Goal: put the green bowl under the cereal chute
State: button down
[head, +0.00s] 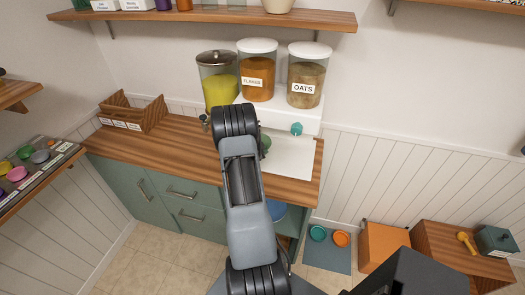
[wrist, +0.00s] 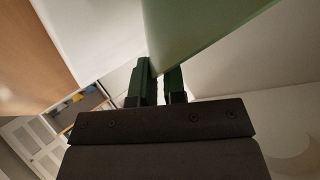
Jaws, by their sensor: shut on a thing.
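The green bowl (head: 265,146) shows only as a small part beside my arm in the head view, in front of the white dispenser. In the wrist view the bowl (wrist: 205,30) is large and close. My gripper (wrist: 160,72) is shut on its wall, one finger on each side. The head view hides my gripper behind the arm. The cereal dispenser (head: 305,118) carries a jar of flakes (head: 257,80) and a jar labelled OATS (head: 304,88). A teal knob (head: 296,129) sits below the oats. I cannot tell whether the bowl is under a chute.
A lidded jar of yellow contents (head: 218,88) stands left of the flakes. A wooden box (head: 130,115) is at the counter's left. The wooden counter (head: 170,150) is clear between them. A shelf (head: 200,16) hangs above. Orange and teal bowls are on the floor mat (head: 328,258).

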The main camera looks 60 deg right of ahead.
jog(key=shift+f, duration=0.1)
jog(key=c, duration=1.2)
grip_release()
jog(key=shift+o, duration=0.2)
